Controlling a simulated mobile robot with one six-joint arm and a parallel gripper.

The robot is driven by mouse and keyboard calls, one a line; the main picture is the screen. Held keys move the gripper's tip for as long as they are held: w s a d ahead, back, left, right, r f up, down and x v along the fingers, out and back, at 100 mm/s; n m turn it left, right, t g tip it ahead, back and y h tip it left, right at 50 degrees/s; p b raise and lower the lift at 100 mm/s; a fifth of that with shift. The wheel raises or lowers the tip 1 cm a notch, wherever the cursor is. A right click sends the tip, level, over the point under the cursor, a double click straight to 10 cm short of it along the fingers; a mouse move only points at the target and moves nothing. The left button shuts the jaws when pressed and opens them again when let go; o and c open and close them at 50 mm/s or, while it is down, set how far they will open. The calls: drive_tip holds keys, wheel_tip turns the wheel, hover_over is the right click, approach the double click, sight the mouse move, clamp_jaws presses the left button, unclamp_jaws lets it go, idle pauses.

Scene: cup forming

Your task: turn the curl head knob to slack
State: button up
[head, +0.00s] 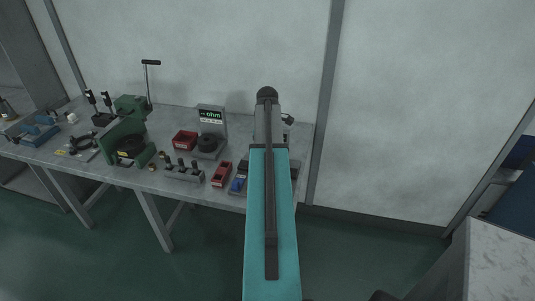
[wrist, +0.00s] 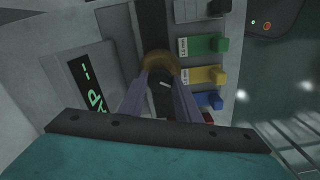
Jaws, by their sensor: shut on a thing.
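In the wrist view, the round, brass-coloured knob (wrist: 160,59) sits at the top centre, on a grey machine face beside a dark vertical slot. My gripper (wrist: 161,75) reaches it from below, with its two fingers shut on the knob from either side. A short pale mark shows between the fingers. The fingers hide part of the knob, so I cannot tell its exact setting. In the head view, my arm covers the gripper and the knob; only part of the grey machine (head: 259,128) shows at the bench's right end.
In the wrist view, a display (wrist: 90,85) with green characters is left of the fingers. Green (wrist: 206,45), yellow (wrist: 205,75) and blue (wrist: 206,100) blocks line the right. In the head view, the bench (head: 225,197) also carries a green press (head: 122,132) and red bins (head: 184,139).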

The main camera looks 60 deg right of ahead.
drive_tip(key=shift+w, duration=0.1)
idle(0.4)
drive_tip(key=o, duration=1.1)
drive_tip(key=shift+c, duration=0.2)
drive_tip(key=shift+r, duration=0.15)
wheel_tip(320, 180, up, 14)
drive_tip(key=b, duration=0.3)
drive_tip(key=shift+f, duration=0.25)
